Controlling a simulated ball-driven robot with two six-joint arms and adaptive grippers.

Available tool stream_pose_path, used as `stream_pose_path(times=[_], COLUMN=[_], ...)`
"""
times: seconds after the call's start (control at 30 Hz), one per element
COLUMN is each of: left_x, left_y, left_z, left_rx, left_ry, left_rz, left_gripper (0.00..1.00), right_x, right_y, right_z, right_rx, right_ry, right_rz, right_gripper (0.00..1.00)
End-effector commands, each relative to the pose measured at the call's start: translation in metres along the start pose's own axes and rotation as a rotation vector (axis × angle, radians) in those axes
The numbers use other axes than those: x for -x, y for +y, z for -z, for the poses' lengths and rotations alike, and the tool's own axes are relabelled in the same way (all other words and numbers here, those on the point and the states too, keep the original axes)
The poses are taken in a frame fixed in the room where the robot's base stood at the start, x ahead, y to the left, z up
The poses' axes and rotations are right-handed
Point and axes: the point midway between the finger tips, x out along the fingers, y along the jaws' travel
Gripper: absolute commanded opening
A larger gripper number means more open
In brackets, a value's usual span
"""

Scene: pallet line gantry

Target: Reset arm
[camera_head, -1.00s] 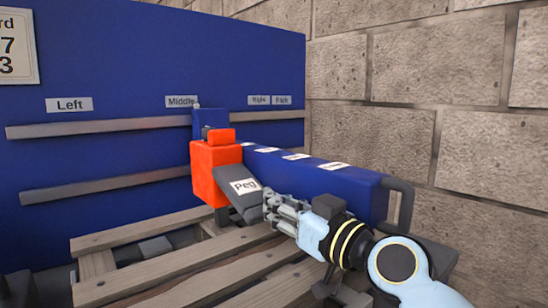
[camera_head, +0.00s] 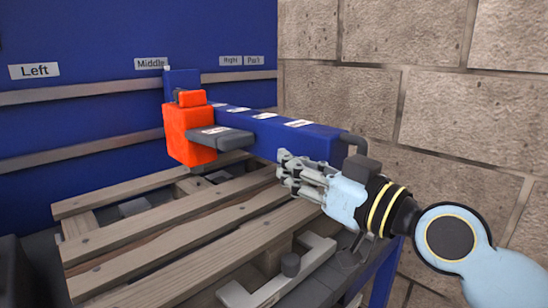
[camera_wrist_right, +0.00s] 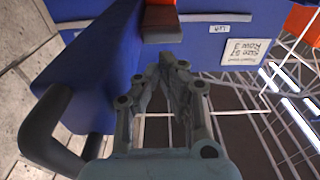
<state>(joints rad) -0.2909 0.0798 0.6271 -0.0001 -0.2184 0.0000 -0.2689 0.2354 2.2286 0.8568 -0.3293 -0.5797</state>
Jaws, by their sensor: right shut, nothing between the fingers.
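A long blue arm (camera_head: 300,139) with white labels on top extends from an orange block (camera_head: 186,140) at the blue panel. A flat grey lever (camera_head: 224,141) sticks out level from the orange block, with a small label on it. A dark handle (camera_head: 355,142) is at the arm's near end. My right gripper (camera_head: 283,168) is shut and empty, just in front of the blue arm and apart from the grey lever. In the right wrist view its fingers (camera_wrist_right: 172,62) are together, with the blue arm (camera_wrist_right: 95,60) beside them at left. My left gripper is not in view.
A wooden pallet (camera_head: 165,222) lies below the arm. The blue panel (camera_head: 75,120) carries rails and the labels Left, Middle, Right and Park. A stone block wall (camera_head: 440,110) stands at right. A pale bracket (camera_head: 290,280) sits at the pallet's near edge.

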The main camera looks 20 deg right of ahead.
Motion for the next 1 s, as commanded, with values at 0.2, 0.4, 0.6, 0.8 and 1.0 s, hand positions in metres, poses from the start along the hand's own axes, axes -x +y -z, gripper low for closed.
stream_pose_path(times=[0.2,0.4,0.6,0.8,1.0], left_x=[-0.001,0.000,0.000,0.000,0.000], left_y=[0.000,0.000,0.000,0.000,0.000], left_z=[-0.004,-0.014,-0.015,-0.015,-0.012], left_rx=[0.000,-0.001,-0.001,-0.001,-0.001], left_ry=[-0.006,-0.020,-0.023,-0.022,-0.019], left_rz=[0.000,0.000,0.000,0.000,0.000], left_gripper=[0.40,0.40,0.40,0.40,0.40], right_x=[0.007,0.007,0.007,0.016,0.077], right_y=[0.000,0.000,0.000,-0.014,-0.040], right_z=[0.000,0.000,0.000,-0.024,-0.113], right_rx=[-0.001,-0.001,0.000,0.005,0.005], right_ry=[0.000,0.001,0.000,-0.115,-0.587], right_rz=[0.001,0.001,0.001,0.037,0.058], right_gripper=[0.00,0.00,0.00,0.00,0.00])
